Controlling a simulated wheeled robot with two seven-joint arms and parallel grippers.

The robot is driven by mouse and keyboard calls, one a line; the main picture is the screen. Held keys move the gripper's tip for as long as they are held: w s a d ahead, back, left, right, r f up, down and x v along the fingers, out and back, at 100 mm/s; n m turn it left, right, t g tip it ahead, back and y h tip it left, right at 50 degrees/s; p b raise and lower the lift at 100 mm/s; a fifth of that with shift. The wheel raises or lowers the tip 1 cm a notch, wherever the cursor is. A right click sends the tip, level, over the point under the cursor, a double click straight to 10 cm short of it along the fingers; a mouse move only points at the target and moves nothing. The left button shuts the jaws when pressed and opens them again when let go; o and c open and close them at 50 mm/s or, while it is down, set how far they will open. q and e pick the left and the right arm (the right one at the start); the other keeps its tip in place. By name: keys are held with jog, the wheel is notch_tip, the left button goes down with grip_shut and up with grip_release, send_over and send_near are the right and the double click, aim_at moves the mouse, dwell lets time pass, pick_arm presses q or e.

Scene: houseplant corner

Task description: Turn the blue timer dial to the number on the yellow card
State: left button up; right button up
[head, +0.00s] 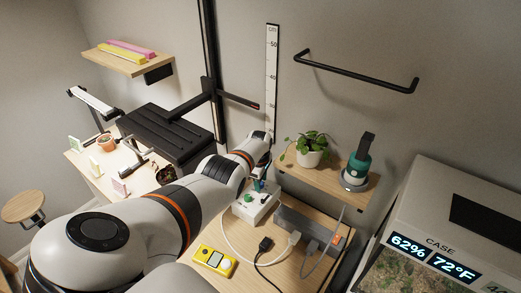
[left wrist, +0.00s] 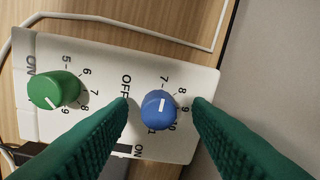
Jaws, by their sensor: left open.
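The blue timer dial (left wrist: 158,110) sits on a white timer box (left wrist: 200,77) in the left wrist view. Its white mark points up in that picture, close to the 7; printed numbers run down its right side. My left gripper (left wrist: 160,103) is open, with one green finger on each side of the blue dial; whether they touch it I cannot tell. In the head view the left gripper (head: 257,185) is over the white box (head: 252,207). My right gripper is out of view.
A green dial (left wrist: 54,90) is on the same box, left of the blue one. A power strip (head: 308,238) with cables and a yellow meter (head: 214,261) lie nearby. A shelf (head: 325,180) with a potted plant (head: 312,150) is behind.

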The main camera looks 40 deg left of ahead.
pick_arm(q)
notch_tip(320, 180, up, 6)
jog(key=p, duration=0.5)
jog(key=shift+s, duration=0.15)
notch_tip(320, 180, up, 6)
jog(key=shift+s, duration=0.15)
jog(key=shift+d, duration=0.1)
